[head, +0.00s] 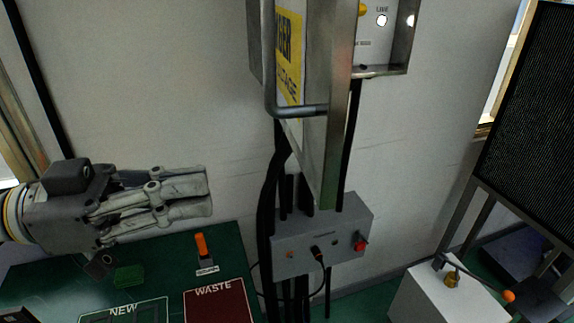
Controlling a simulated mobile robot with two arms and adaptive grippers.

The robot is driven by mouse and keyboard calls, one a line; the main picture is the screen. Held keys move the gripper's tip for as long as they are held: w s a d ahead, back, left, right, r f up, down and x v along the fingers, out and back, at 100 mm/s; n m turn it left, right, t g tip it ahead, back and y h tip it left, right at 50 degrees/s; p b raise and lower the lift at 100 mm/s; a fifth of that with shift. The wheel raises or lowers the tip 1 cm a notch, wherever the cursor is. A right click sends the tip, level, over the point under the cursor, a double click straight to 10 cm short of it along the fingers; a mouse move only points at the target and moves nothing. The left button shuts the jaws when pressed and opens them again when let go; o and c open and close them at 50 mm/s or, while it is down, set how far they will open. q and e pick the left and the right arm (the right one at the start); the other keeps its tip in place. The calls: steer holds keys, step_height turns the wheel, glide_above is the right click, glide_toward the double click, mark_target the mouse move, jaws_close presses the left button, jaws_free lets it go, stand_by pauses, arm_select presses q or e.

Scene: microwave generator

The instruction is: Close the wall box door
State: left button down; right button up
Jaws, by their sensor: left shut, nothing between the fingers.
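The wall box (384,71) is at the top centre, on the white wall; its inside panel with a "LIVE" label and a round white light shows. The wall box door (333,110) stands open, swung out towards me and seen nearly edge-on. My right gripper is out of view.
A grey control box (322,240) with a red knob hangs below the door, with black cables beside it. A green table (60,275) with "NEW" and "WASTE" areas is at lower left. A white box (430,297) and a dark mesh panel (530,120) are at right.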

mark_target(311, 177)
arm_select(q)
steer(key=p+x, duration=0.3)
steer(key=x, duration=0.1)
steer(key=p+x, duration=0.4)
steer(key=x, duration=0.1)
steer(key=shift+r, duration=0.25)
steer(key=shift+w+d+f+p, duration=0.15)
steer(key=shift+d+p, duration=0.1)
steer(key=shift+d, duration=0.2)
steer(key=shift+d+f+p, duration=0.1)
steer(key=shift+d+p, duration=0.15)
steer(key=shift+d, duration=0.2)
steer(key=shift+w+d+f, duration=0.1)
steer(key=shift+w, duration=0.05)
